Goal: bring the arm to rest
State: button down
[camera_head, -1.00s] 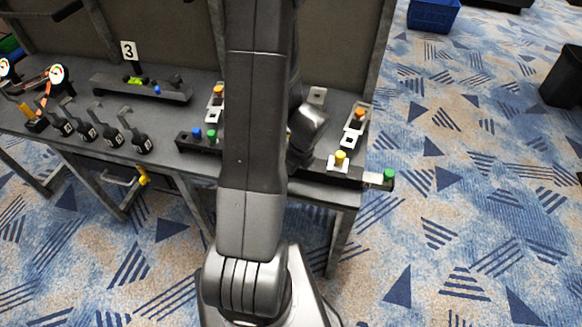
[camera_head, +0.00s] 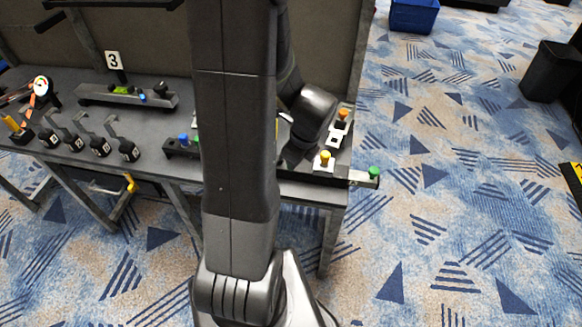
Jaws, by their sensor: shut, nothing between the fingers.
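My arm (camera_head: 235,150) stands upright in front of the bench and cuts across the middle of the view. A dark rounded wrist link (camera_head: 308,112) of mine shows just right of it, over the right part of the bench. My gripper's fingers are not visible; the arm and wrist hide that area. No held object shows.
The bench (camera_head: 62,85) carries several levers (camera_head: 100,147), a gauge (camera_head: 40,86), a marker with a 3 (camera_head: 113,61), a yellow button (camera_head: 325,158) and a green button (camera_head: 374,172). A blue bin (camera_head: 413,15) and black bin (camera_head: 548,72) stand on open carpet at right.

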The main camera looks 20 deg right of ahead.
jog(key=shift+s+d+r, duration=0.1)
jog(key=shift+s+r, duration=0.05)
jog(key=shift+r, duration=0.45)
jog(key=shift+f, duration=0.1)
jog(key=x, duration=0.3)
jog(key=b+x, duration=0.1)
jog(key=x, duration=0.3)
jog(key=w+x, duration=0.1)
jog(key=x, duration=0.2)
jog(key=shift+w+d+f, duration=0.1)
jog(key=shift+d, duration=0.1)
jog(key=shift+w+d+f+n+b, duration=0.1)
jog(key=shift+w+n+b, duration=0.2)
jog(key=shift+n+b, duration=0.4)
jog(key=n, duration=0.1)
jog(key=n+b, duration=0.1)
jog(key=n+g+b, duration=0.1)
jog(key=shift+w+d+n+y, duration=0.3)
jog(key=shift+d+n+y, duration=0.1)
jog(key=shift+d+r+n, duration=0.15)
jog(key=shift+r+n, duration=0.15)
jog(key=shift+n, duration=0.4)
